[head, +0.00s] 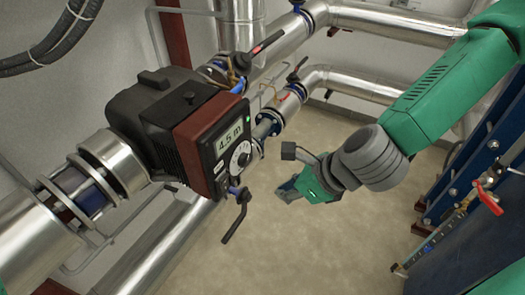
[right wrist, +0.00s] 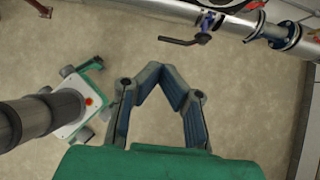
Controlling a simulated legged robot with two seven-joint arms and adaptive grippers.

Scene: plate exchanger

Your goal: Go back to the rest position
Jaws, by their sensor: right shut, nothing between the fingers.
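My right gripper (head: 289,190) hangs in free air to the right of the pump, over the bare floor. Its green arm comes in from the upper right. In the right wrist view the two fingers of the right gripper (right wrist: 160,72) meet at their tips and hold nothing. The gripper is apart from the pump and from the pipes. My left gripper shows in neither view.
A dark pump (head: 165,115) with a display reading 4.5 m sits in the pipework at left. A black lever handle (head: 236,218) sticks out below it. A blue frame with a red-handled valve (head: 488,199) stands at right. The floor (head: 310,245) between is clear.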

